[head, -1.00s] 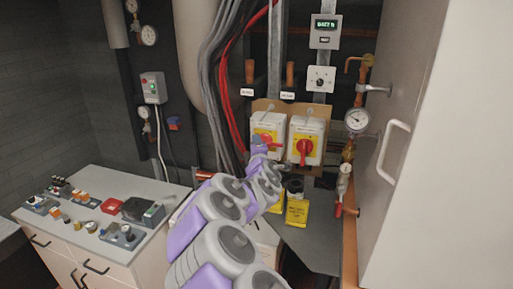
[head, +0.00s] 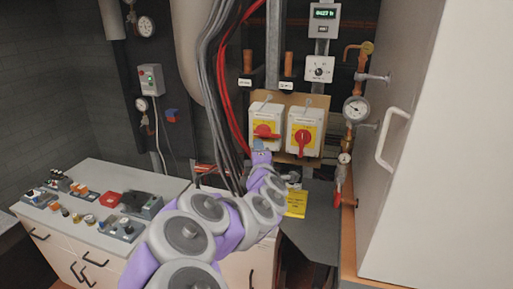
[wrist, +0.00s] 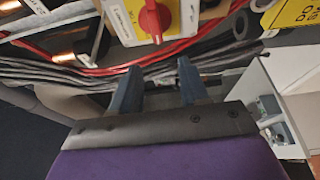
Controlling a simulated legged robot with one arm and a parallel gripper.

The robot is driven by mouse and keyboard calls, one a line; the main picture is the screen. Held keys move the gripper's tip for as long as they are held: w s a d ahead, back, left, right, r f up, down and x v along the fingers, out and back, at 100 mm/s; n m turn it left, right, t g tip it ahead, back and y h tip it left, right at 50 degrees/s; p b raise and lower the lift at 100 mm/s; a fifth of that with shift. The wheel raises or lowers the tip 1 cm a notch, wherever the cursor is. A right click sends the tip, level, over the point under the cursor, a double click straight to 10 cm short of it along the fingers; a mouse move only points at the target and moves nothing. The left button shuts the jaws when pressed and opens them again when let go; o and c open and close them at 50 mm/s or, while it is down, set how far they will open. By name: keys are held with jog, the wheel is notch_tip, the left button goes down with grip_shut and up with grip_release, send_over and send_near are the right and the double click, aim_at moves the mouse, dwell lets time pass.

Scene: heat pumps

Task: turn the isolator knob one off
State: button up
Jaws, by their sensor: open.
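Two white isolator boxes with yellow plates hang side by side in the head view. The left box (head: 262,113) has a red knob (head: 266,131) lying roughly level. The right box (head: 301,117) has a red knob (head: 303,141) standing upright. I cannot read which one is isolator one. My gripper (head: 260,146) is just below the left box, apart from its knob. In the wrist view my gripper (wrist: 158,75) is open, with nothing between its dark fingers. One red knob (wrist: 153,19) on a yellow plate shows beyond the fingers, cut by the top edge.
Grey and red cables (head: 222,95) hang left of the boxes and cross beyond the fingers in the wrist view. A white cabinet (head: 432,150) stands at right. A gauge (head: 355,109) and pipes stand beside it. A bench with switches (head: 95,215) is at left.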

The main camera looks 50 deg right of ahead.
jog(key=b+v, duration=0.6)
jog(key=b, duration=0.1)
jog(key=shift+s+a, duration=0.25)
jog(key=shift+a, duration=0.05)
dwell(0.4)
